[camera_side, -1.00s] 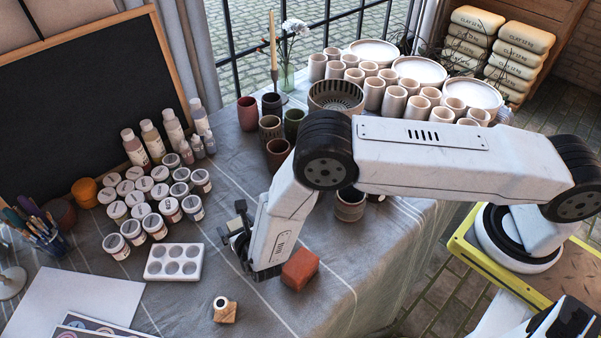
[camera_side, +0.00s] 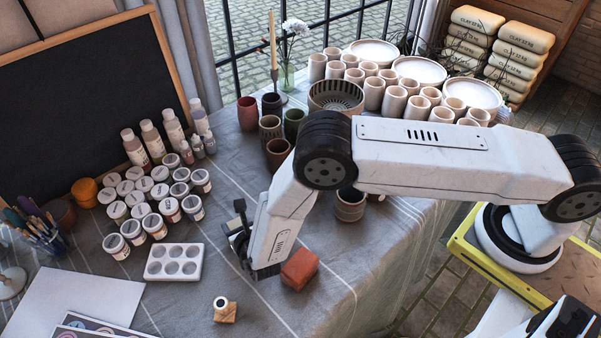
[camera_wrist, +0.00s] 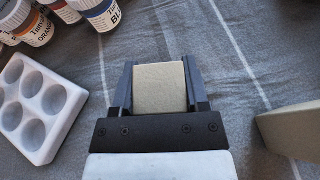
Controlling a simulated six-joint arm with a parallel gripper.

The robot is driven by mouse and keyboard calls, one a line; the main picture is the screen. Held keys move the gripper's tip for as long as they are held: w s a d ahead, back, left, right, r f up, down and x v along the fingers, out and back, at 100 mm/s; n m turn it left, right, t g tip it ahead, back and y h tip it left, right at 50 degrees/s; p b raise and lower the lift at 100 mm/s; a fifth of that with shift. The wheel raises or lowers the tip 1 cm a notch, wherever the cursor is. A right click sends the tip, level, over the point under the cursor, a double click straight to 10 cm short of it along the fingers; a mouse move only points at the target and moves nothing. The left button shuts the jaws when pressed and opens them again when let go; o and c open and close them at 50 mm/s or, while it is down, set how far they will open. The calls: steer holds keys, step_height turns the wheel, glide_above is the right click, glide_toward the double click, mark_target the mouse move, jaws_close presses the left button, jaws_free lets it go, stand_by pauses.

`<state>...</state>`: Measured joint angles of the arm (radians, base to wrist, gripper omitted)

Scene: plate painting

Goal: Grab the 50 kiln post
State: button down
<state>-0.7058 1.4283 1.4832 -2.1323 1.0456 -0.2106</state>
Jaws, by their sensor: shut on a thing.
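A pale beige block-shaped post (camera_wrist: 160,89) sits between the two dark fingers of my gripper (camera_wrist: 159,85) in the wrist view. The fingers are shut on its two sides. No "50" marking shows on the face I see. In the side view my gripper (camera_side: 247,265) points down close to the cloth, and the arm hides the held post. A second block (camera_wrist: 292,130) lies to the right of my gripper in the wrist view, apart from it. In the side view a reddish-brown block (camera_side: 300,269) lies just right of my gripper.
A white palette with round wells (camera_side: 174,262) lies left of my gripper. Several paint jars (camera_side: 157,226) stand behind it. Several cups and a bowl (camera_side: 336,97) stand farther back.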

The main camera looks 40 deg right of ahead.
steer(key=shift+r, duration=0.15)
steer(key=shift+r, duration=0.7)
steer(key=s+d+r, duration=0.5)
steer(key=s+r, duration=0.6)
steer(key=s, duration=0.2)
steer(key=shift+d+r, duration=0.15)
